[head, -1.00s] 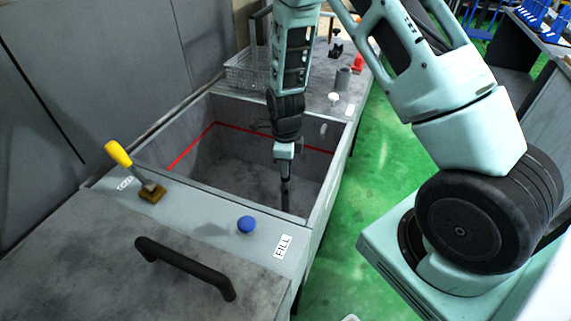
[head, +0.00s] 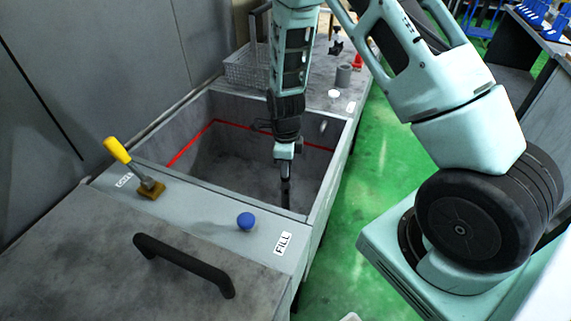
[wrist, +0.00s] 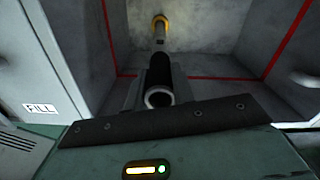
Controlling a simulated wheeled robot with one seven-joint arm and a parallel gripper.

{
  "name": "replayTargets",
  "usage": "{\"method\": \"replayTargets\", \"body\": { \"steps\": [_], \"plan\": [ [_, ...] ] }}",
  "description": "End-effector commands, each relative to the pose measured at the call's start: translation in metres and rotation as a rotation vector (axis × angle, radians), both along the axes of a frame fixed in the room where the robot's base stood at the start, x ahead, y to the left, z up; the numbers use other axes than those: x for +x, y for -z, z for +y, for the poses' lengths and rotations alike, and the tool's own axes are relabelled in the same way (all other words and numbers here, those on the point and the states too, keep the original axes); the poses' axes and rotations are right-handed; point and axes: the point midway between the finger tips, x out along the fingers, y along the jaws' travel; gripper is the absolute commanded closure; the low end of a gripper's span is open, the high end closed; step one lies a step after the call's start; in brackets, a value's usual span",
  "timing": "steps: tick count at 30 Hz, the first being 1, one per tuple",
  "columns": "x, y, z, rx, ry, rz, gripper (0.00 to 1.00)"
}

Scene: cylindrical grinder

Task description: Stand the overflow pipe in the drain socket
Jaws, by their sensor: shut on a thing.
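My gripper (head: 286,172) reaches down into the open grey tank, near its front right corner. In the wrist view it is shut on the overflow pipe (wrist: 159,97), a dark tube with its open upper end facing the camera. The pipe runs away from the camera towards the tank floor. A yellow-orange ring (wrist: 160,20) shows around its far end, low in the tank; it looks like the drain socket. I cannot tell whether the pipe tip is in the ring or just above it. In the head view the socket is hidden.
The tank (head: 180,185) has a red line around its inner walls. On its front ledge are a yellow-handled lever (head: 118,150), a blue knob (head: 246,221) and a FILL label (head: 283,243). A wire basket (head: 246,68) and a grey cup (head: 344,75) stand behind.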

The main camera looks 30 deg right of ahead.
Motion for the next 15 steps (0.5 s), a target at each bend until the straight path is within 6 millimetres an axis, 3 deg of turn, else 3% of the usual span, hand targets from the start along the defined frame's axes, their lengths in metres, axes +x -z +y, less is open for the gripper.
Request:
{"method": "replayTargets", "body": {
  "steps": [15],
  "plan": [
    [0.0002,0.0079,-0.0001,0.000,-0.001,0.000,1.00]
  ]
}}
